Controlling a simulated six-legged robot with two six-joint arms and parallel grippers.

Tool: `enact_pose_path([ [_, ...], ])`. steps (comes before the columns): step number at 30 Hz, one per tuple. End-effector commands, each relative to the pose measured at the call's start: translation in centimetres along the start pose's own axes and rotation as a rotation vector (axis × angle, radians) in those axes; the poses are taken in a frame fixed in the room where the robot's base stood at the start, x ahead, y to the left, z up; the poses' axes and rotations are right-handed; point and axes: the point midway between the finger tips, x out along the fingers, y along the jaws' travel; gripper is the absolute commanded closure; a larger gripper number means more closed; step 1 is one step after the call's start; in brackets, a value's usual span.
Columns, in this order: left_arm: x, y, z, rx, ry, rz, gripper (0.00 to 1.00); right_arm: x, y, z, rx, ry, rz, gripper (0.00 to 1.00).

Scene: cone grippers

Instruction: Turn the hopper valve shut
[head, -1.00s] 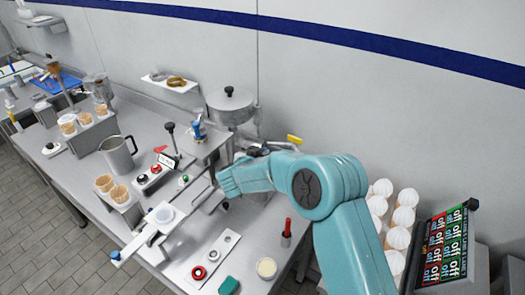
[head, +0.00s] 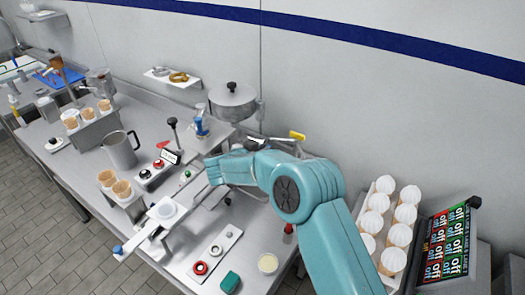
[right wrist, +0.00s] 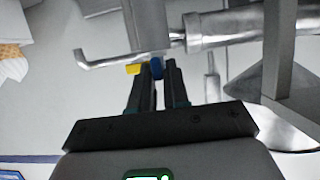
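The metal hopper (head: 232,103) with a black-knobbed lid stands at the back of the counter by the wall. A yellow-ended lever (head: 297,135) sticks out to its lower right; a yellow piece (right wrist: 133,69) also shows in the right wrist view. My right arm's wrist is just below the hopper, and its fingers cannot be made out in the head view. In the right wrist view my right gripper (right wrist: 157,78) has its fingers close together around a small blue knob (right wrist: 157,66), beside a metal pipe (right wrist: 222,27). Which part is the valve's handle is not clear. My left gripper is out of view.
A rack of white-topped cones (head: 396,224) and a screen (head: 446,240) reading "off" stand right of my arm. A metal jug (head: 120,150), cone holders and a control panel (head: 155,170) crowd the counter's left.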

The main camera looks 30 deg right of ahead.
Motion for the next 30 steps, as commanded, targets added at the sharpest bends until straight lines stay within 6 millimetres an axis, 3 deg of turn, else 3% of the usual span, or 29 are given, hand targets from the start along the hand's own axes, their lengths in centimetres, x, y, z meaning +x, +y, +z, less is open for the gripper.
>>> enact_pose_path([
  [1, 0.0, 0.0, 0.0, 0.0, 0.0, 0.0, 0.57, 0.1, 0.1, -0.1, 0.001, 0.001, 0.001, 0.72],
  [2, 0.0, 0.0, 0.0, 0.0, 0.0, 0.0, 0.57, 0.1, 0.1, -0.1, 0.001, 0.0, 0.001, 0.64],
  [14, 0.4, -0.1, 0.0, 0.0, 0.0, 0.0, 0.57, -0.9, -0.1, 0.1, 0.001, 0.0, -0.003, 0.64],
  [30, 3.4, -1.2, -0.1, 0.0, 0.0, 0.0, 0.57, -13.6, -0.1, 0.2, 0.0, 0.0, -0.003, 0.64],
])
